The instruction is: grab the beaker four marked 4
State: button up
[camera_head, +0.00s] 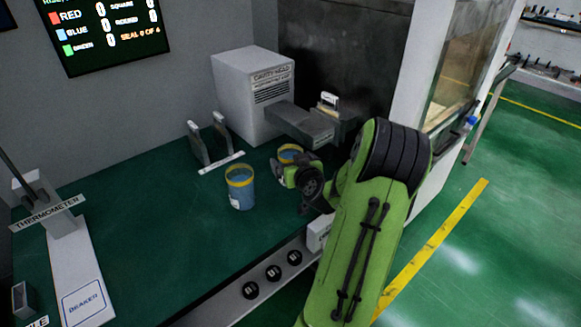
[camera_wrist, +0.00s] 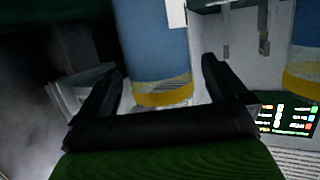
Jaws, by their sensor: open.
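Two blue beakers with yellow rims stand on the green bench; I cannot read a 4 on either. One beaker (camera_head: 289,151) is just beyond my gripper (camera_head: 283,172), which partly hides it in the head view. In the wrist view, which looks upside down, a beaker (camera_wrist: 152,45) shows between the two fingers of my gripper (camera_wrist: 162,66). The fingers are open and apart; I cannot tell if they touch it. The other beaker (camera_head: 240,188), with a pale label, stands to the left, clear of the gripper. A second beaker shows at the right of the wrist view (camera_wrist: 306,45).
A white cavity-head box (camera_head: 250,90) with a grey duct (camera_head: 300,122) stands behind. A white rack (camera_head: 212,143) is left of it. The thermometer stand (camera_head: 70,255) is at far left. Bare green bench (camera_head: 160,235) lies between.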

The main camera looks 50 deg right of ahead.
jog(key=x, duration=0.2)
jog(key=shift+w+d, duration=0.15)
jog(key=shift+w, duration=0.05)
jog(key=c, duration=1.4)
